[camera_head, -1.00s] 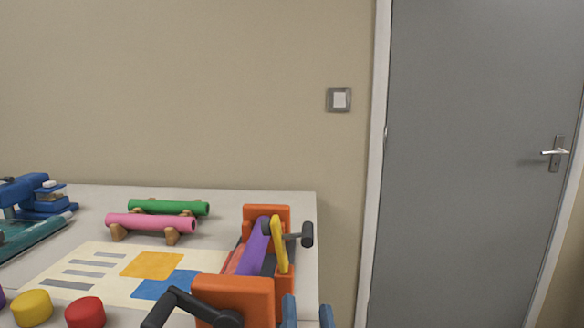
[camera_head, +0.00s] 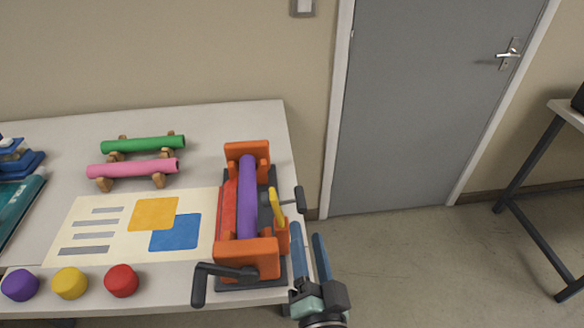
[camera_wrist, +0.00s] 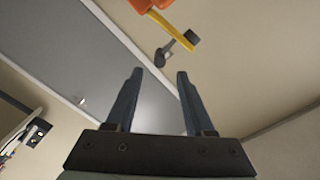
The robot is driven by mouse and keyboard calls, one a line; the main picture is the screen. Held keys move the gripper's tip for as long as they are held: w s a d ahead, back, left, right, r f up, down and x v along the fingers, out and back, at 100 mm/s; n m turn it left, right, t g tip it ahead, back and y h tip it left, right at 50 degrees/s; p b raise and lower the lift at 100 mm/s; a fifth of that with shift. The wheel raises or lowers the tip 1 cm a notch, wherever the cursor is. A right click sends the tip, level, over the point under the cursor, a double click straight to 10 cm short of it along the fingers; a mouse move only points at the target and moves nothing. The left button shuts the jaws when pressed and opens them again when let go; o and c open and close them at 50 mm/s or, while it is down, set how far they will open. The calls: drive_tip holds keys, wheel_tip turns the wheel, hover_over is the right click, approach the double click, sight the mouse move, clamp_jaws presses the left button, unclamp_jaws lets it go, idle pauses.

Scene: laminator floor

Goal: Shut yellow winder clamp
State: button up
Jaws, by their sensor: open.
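The yellow winder clamp (camera_head: 277,207) is a short yellow lever on the right side of the orange winder (camera_head: 247,258), with a dark handle (camera_head: 299,199) sticking out to the right. A purple roll (camera_head: 247,200) lies along the winder beside it. In the wrist view the yellow lever (camera_wrist: 161,22) and its dark handle (camera_wrist: 178,47) show at the top, beyond the fingertips. My gripper (camera_head: 308,237) is open and empty, off the table's right edge, below and to the right of the clamp and apart from it. It also shows in the wrist view (camera_wrist: 159,75).
A black crank (camera_head: 205,275) juts from the winder's front. Green (camera_head: 143,145) and pink (camera_head: 133,168) rolls rest on stands. A printed sheet (camera_head: 125,225) and purple, yellow and red knobs (camera_head: 121,280) lie left.

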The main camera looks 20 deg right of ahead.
sight(298, 185)
drive_tip(key=x, duration=1.2)
drive_tip(key=shift+w+d, duration=0.15)
drive_tip(key=shift+w, duration=0.2)
clamp_jaws()
drive_tip(key=shift+f, duration=0.1)
idle(0.9)
